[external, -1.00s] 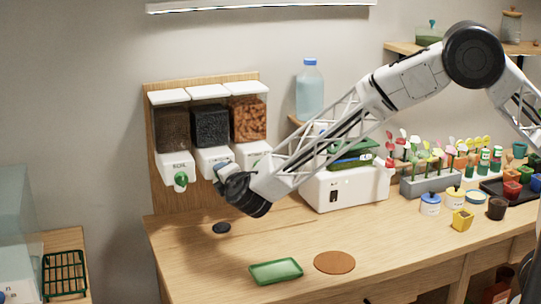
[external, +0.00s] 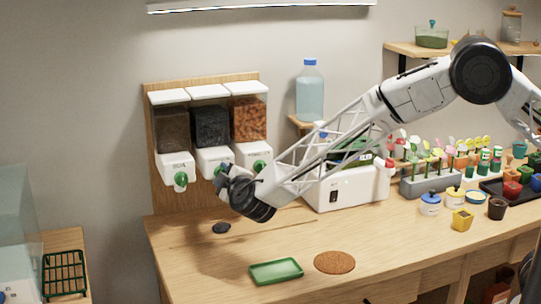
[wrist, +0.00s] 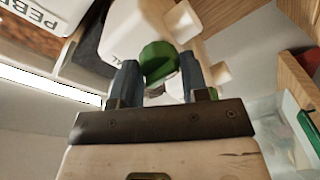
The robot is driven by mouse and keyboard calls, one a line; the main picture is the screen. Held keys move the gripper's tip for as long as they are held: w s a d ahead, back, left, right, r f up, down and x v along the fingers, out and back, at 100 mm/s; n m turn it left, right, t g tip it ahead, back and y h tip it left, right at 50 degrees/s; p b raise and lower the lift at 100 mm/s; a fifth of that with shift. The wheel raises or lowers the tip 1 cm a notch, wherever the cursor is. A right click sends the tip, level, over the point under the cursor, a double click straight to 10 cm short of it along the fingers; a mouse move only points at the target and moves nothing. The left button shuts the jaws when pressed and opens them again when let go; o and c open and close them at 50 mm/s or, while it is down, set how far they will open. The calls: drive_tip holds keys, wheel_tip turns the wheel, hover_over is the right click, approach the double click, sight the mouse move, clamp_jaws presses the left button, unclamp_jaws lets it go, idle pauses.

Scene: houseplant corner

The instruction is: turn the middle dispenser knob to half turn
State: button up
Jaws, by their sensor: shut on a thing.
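Three dispensers hang side by side on a wooden board. The middle dispenser (external: 211,126) holds dark charcoal-like pieces. Its green knob (external: 220,171) shows just above my gripper (external: 222,181). In the wrist view the green knob (wrist: 159,62) sits between the two blue-grey fingers of my gripper (wrist: 158,75), which are shut on it. The white dispenser body around the knob ends in "AL" lettering. How far the knob is turned cannot be told. The left dispenser (external: 172,130) and right dispenser (external: 249,118) have similar green knobs.
Pots and plant markers fill the right side.

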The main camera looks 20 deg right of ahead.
drive_tip(key=shift+m, duration=0.5)
drive_tip(key=o, duration=0.9)
drive_tip(key=s+d, duration=0.1)
drive_tip(key=s, duration=0.6)
drive_tip(key=shift+s, duration=0.4)
